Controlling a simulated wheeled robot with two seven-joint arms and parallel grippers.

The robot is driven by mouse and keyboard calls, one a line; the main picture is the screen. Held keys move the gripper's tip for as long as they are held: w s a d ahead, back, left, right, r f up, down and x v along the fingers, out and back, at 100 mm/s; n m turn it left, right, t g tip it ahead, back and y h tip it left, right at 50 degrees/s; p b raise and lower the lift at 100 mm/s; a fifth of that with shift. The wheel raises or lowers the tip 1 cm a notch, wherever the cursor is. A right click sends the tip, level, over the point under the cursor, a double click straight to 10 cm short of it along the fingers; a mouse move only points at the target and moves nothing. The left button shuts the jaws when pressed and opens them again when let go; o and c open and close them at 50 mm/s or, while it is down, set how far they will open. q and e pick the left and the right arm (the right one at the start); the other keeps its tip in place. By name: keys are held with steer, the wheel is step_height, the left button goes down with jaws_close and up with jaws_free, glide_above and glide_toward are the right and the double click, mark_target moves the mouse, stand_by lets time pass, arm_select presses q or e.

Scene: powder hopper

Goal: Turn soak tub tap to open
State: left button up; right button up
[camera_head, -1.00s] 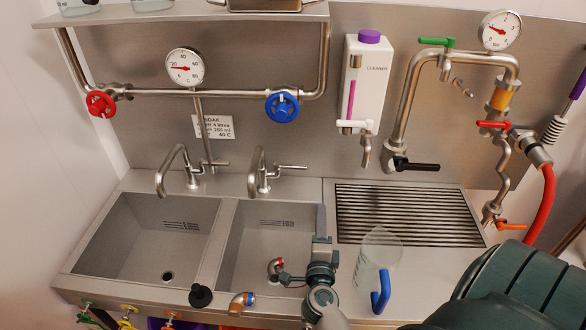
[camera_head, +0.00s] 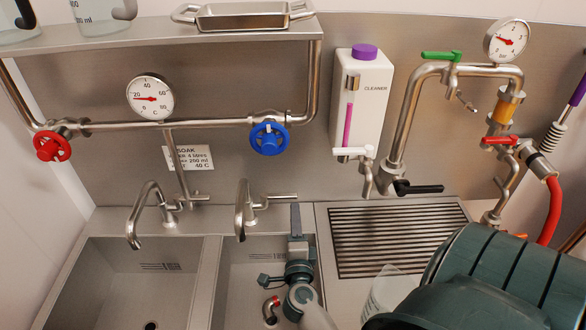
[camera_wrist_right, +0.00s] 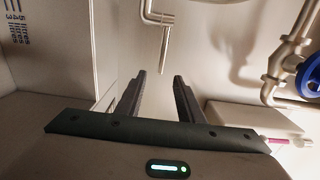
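Two steel taps stand at the back of the sink: a left tap (camera_head: 147,208) and a right tap (camera_head: 241,210) with a side lever (camera_head: 275,197) pointing right. A SOAK sign (camera_head: 188,158) hangs on the wall behind them; I cannot tell for certain which tap it names. My right gripper (camera_head: 296,210) is above the right tub (camera_head: 240,258), just in front of the right lever's end. In the right wrist view, its two dark fingers (camera_wrist_right: 159,76) are apart with nothing between them, and a steel tap part (camera_wrist_right: 166,45) lies beyond the tips. My left gripper is not in view.
A pipe with a red wheel (camera_head: 52,146) and blue wheel (camera_head: 269,139) runs above the taps. A cleaner dispenser (camera_head: 361,100) and a black-handled valve (camera_head: 418,188) are to the right. A clear jug (camera_head: 385,290) stands near my right arm, partly hidden.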

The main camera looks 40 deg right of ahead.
mark_target(294, 198)
steer(key=shift+s, duration=0.1)
steer(key=shift+x, duration=3.7)
steer(key=shift+p+x, duration=0.4)
steer(key=shift+x, duration=0.45)
jaws_close()
